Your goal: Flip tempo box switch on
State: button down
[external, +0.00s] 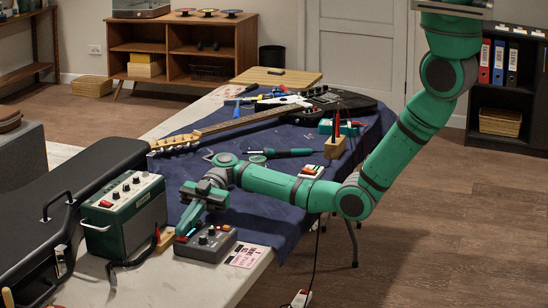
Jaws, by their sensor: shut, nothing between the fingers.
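The tempo box appears to be the dark grey box (210,249) with knobs on its sloped top, at the front end of the table. A small red part shows at its left side. My gripper (184,229) is shut and empty. It points down at the back left edge of the box, with its fingertips very close to it. I cannot tell whether they touch. The switch itself is not clearly visible, and its position cannot be read.
A green amplifier (124,222) stands left of the box, beside a black guitar case (75,185). A printed card (248,256) lies to the right. A guitar (245,120), a screwdriver (290,152) and a wooden block (335,148) lie farther back on the blue cloth (290,220).

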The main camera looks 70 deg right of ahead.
jog(key=shift+f, duration=0.15)
jog(key=r, duration=0.4)
jog(key=shift+w+r, duration=0.25)
jog(key=v, duration=1)
jog(key=shift+w, duration=0.15)
jog(key=shift+f, duration=0.2)
